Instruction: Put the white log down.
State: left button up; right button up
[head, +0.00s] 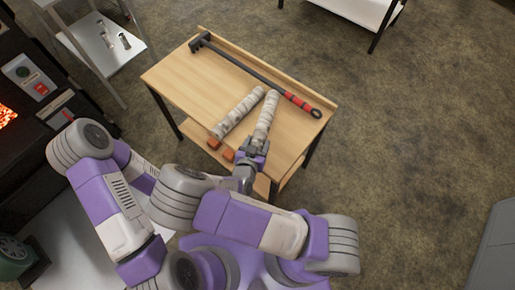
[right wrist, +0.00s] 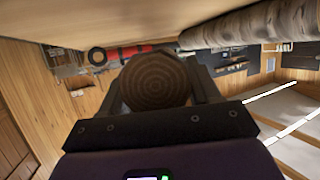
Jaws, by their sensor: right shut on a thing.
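My right gripper (head: 256,148) is shut on the near end of a white, birch-barked log (head: 266,115) over the wooden table (head: 186,78). In the right wrist view the log's round brown end (right wrist: 156,80) sits between the fingers. The log points away from me, toward the back of the table. Whether its underside touches the tabletop cannot be told. A second similar pale log (head: 238,113) lies on the table just left of it; it also shows in the right wrist view (right wrist: 250,25). My left gripper is not visible.
A long black tool with a red grip (head: 297,102) lies along the table's back. The tabletop's left part is clear. A dark stove-like unit (head: 40,85) stands at left.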

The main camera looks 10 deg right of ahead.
notch_tip(320, 180, down, 4)
jog(key=shift+r+b, duration=0.15)
jog(key=shift+b, duration=0.7)
jog(key=o, duration=1.5)
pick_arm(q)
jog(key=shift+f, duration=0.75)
